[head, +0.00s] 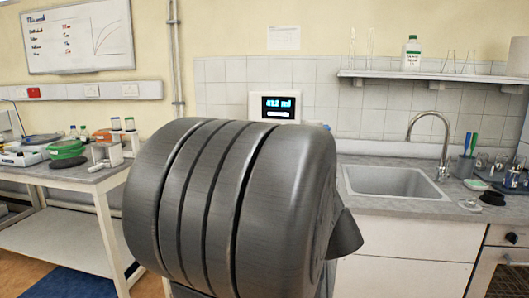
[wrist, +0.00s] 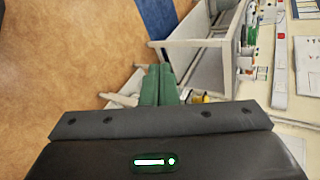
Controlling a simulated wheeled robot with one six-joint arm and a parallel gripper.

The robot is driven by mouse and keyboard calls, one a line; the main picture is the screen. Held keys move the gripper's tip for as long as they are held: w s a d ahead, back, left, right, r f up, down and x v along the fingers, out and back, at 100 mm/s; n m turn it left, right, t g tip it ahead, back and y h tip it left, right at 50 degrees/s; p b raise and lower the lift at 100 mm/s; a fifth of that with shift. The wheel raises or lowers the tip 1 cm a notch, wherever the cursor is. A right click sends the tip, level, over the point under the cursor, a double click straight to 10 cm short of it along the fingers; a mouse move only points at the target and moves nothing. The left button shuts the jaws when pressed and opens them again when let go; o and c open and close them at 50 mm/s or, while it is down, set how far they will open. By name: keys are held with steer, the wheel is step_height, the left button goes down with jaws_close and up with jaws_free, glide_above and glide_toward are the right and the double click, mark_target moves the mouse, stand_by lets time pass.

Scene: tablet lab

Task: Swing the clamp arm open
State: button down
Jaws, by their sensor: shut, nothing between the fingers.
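I cannot make out the clamp arm for certain in either view. My gripper (wrist: 159,72) shows in the wrist view as two green fingers side by side, shut and empty, pointing toward the white bench. In the head view my own large grey arm link fills the middle and hides what is behind it; my gripper does not show there. A small grey-white bench device (head: 105,152) stands at the right end of the left bench in the head view. I cannot tell whether it bears the clamp arm.
At the right are a sink (head: 395,182), a tap (head: 441,140) and a cluttered counter. A display (head: 276,106) is on the back wall. The wrist view shows open floor (wrist: 70,60) at left.

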steer(key=w+d+r+t+y, duration=0.2)
steer(key=w+r, duration=0.2)
steer(key=r, duration=0.3)
steer(key=w+d+r+t+y, duration=0.2)
steer(key=w+r+t, duration=0.1)
steer(key=w+r, duration=0.2)
step_height(320, 180, up, 3)
steer(key=shift+f+y, duration=0.15)
steer(key=shift+y, duration=0.25)
